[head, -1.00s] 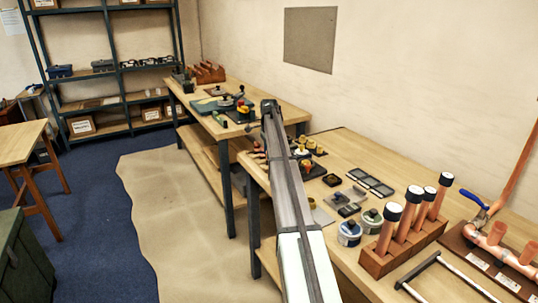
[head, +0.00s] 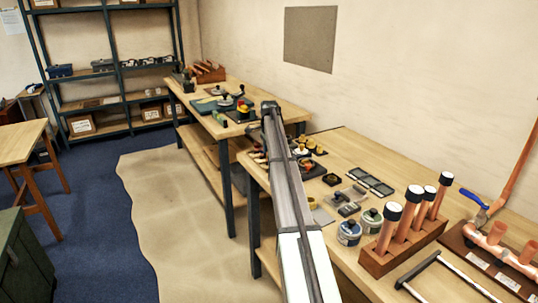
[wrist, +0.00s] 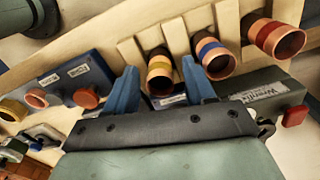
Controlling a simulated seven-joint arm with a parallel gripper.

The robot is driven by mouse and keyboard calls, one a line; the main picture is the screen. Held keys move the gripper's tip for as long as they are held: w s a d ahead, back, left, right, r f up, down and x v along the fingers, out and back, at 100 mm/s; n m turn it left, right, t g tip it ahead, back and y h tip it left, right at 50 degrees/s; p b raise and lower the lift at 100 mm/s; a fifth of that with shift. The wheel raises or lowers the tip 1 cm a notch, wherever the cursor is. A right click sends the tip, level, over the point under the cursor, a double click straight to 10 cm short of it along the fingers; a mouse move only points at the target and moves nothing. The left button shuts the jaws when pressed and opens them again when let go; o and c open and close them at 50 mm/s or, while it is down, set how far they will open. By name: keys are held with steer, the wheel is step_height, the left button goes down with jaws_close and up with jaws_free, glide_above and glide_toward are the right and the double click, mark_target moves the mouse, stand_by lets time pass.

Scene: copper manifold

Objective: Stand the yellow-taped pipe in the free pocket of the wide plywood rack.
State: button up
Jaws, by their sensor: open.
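In the wrist view, my gripper (wrist: 160,72) is open, with its two blue fingers apart. The yellow-taped pipe (wrist: 160,75) shows between the fingers, its open copper end facing the camera; whether a finger touches it I cannot tell. It is at a pale wooden holder (wrist: 133,52) with slots. To its right are a blue-taped pipe (wrist: 213,57) and a red-taped pipe (wrist: 277,40). I cannot tell whether this holder is the wide plywood rack, and I make out no free pocket. In the head view my arm covers the area around my gripper.
In the wrist view, a blue labelled block (wrist: 70,82) lies left of the gripper and a red knob (wrist: 295,116) right. In the head view, a brown rack (head: 375,263) of capped copper pipes stands on the near bench, beside tins (head: 349,232). A shelf unit (head: 105,68) stands behind.

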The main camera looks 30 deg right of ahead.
step_height(320, 180, up, 12)
steer(key=shift+r, duration=0.15)
stand_by(0.4)
stand_by(0.4)
steer(key=s+a+f+n, duration=0.4)
steer(key=a+f, duration=0.5)
steer(key=f, duration=0.3)
steer(key=s+a+f+n, duration=0.3)
steer(key=s+a+f, duration=0.2)
steer(key=a+f, duration=0.45)
steer(key=s+a+f+n, duration=0.4)
steer(key=s+a+f, duration=0.2)
steer(key=s+f, duration=0.15)
steer(key=s+a+f+n, duration=0.3)
steer(key=s+a+f, duration=0.35)
steer(key=f, duration=0.25)
steer(key=s+a+f+n, duration=0.3)
steer(key=s, duration=0.4)
steer(key=s+a+f+n, duration=0.3)
steer(key=s+a+f, duration=0.1)
steer(key=s, duration=0.3)
steer(key=s+f+g, duration=0.3)
steer(key=s+f, duration=0.7)
steer(key=s, duration=0.4)
steer(key=s+f+g, duration=0.3)
steer(key=s+f, duration=0.7)
steer(key=s, duration=0.4)
steer(key=shift+s+d+f+g, duration=0.15)
steer(key=shift+s+d+g, duration=0.15)
steer(key=shift+s, duration=0.05)
